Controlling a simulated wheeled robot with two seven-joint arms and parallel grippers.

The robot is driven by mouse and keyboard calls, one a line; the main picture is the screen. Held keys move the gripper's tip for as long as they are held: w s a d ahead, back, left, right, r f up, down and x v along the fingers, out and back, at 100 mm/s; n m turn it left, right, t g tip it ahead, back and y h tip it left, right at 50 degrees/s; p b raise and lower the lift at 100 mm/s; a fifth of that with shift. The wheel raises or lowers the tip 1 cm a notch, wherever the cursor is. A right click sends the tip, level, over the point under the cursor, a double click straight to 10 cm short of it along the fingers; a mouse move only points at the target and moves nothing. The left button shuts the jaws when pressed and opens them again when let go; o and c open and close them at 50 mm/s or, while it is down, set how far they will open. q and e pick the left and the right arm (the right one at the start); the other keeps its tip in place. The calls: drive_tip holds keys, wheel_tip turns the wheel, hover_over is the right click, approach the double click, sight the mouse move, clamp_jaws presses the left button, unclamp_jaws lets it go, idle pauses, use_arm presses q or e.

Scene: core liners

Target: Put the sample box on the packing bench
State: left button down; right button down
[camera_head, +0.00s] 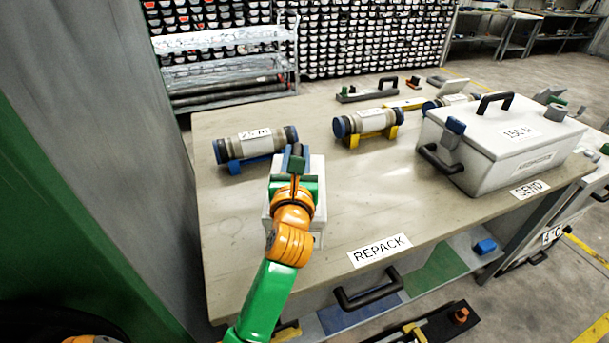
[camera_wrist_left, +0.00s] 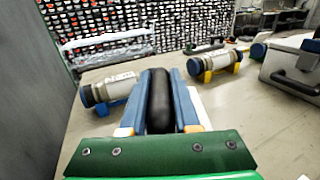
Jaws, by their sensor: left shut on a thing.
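My left gripper (camera_head: 297,162) is shut on the black handle (camera_wrist_left: 160,100) of a white box, which I take to be the sample box (camera_head: 313,232). The handle stands between the blue fingers in the left wrist view. My gripper and arm hide much of the box in the head view. The box is over the near left part of the packing bench (camera_head: 230,262), left of the REPACK label. I cannot tell whether it rests on the top or hangs just above it. My right gripper is not in view.
A core liner (camera_head: 256,146) on a blue cradle lies just behind the box. Another liner (camera_head: 369,122) sits on a yellow cradle farther right. A large white case (camera_head: 503,150) marked 150 N stands at the right by the SEND label. The middle of the bench is clear.

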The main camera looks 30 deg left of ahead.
use_arm(q)
drive_tip(key=shift+w+d+f, duration=0.4)
drive_tip(key=shift+w+f, duration=0.05)
drive_tip(key=shift+f, duration=0.2)
drive_tip(key=shift+w+d+f+b, duration=0.15)
drive_tip(key=shift+f+b, duration=0.3)
drive_tip(key=shift+f, duration=1.35)
drive_tip(key=c, duration=0.7)
unclamp_jaws()
drive_tip(key=shift+c, duration=0.2)
drive_tip(key=shift+o, duration=0.5)
drive_tip(key=shift+d, duration=0.1)
